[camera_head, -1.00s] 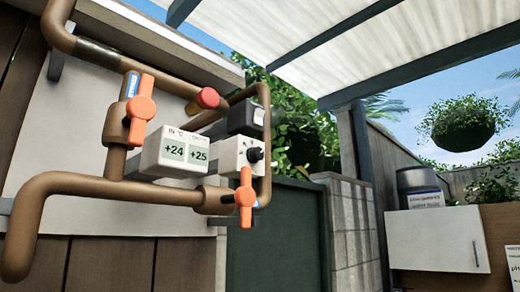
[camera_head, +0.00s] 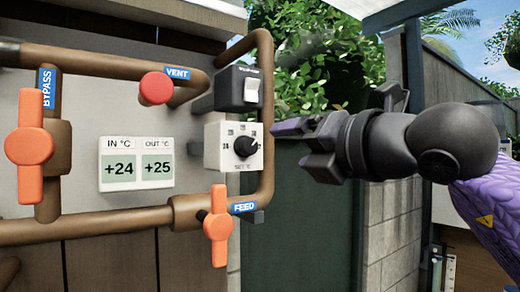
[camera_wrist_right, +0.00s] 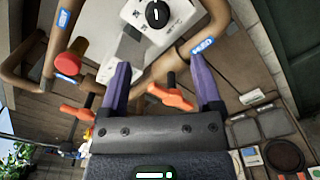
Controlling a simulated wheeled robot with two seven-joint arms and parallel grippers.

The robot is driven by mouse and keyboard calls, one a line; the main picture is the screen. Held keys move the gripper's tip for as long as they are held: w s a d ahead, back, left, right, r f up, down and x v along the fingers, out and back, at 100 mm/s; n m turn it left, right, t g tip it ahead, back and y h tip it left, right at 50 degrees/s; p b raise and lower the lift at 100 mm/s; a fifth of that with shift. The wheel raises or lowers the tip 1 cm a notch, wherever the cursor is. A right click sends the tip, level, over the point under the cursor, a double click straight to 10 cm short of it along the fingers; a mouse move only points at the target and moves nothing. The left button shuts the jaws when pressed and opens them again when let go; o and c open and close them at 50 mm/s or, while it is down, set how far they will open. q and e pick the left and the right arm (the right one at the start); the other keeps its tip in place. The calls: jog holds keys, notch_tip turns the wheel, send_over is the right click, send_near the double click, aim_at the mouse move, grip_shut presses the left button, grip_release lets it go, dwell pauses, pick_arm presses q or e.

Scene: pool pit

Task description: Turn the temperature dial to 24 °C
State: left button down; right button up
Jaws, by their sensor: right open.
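The temperature dial is a black knob (camera_head: 246,147) on a white box (camera_head: 217,158) marked SET °C, on the pipe wall. The setting that the knob points to is too small to read. In the right wrist view the knob (camera_wrist_right: 157,14) is at the top, with a white mark on it. My right gripper (camera_head: 290,143) is just right of the dial in the head view, apart from it, open and empty. Its two purple fingers (camera_wrist_right: 160,68) are spread below the dial box in the wrist view. My left gripper is not in view.
A display (camera_head: 136,164) reads IN +24 and OUT +25. A black switch box (camera_head: 237,90) sits above the dial. Around it are brown pipes (camera_head: 100,227), an orange BYPASS handle (camera_head: 30,146), an orange FEED handle (camera_head: 218,226) and a red VENT knob (camera_head: 156,88).

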aim_at(251, 148)
jog(key=p+x, duration=0.3)
jog(key=x, duration=0.1)
jog(key=p+x, duration=0.4)
jog(key=x, duration=0.1)
jog(key=shift+w+a+r, duration=0.15)
jog(key=shift+a+r, duration=0.1)
jog(key=shift+a, duration=0.05)
jog(key=shift+w+a+f, duration=0.1)
jog(key=shift+f, duration=0.1)
grip_shut()
